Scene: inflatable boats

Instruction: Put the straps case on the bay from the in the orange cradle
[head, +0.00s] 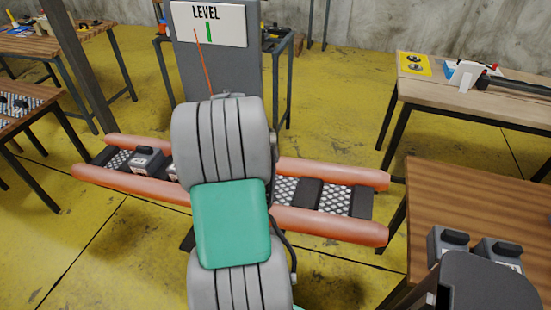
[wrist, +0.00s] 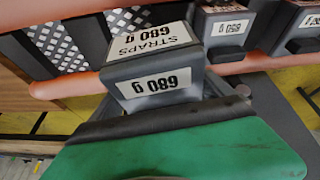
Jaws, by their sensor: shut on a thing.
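The straps case (wrist: 150,80), a grey box with white labels reading "STRAPS" and "680 g", is held in my gripper (wrist: 165,115), whose dark edge is against it in the wrist view. In the head view my arm hides the gripper and this case. The orange cradle (head: 330,228) has two orange tubes and a perforated deck with dark cross pads. Its near tube (wrist: 60,90) passes behind the held case in the wrist view. I cannot tell whether the case touches the cradle.
A grey case (head: 146,160) sits on the cradle's left part, with another partly hidden beside it. Two more grey cases (head: 450,242) stand on the right wooden table (head: 480,190). A "LEVEL" sign (head: 230,25) has its orange needle left of the green mark. Bare deck shows right of my arm.

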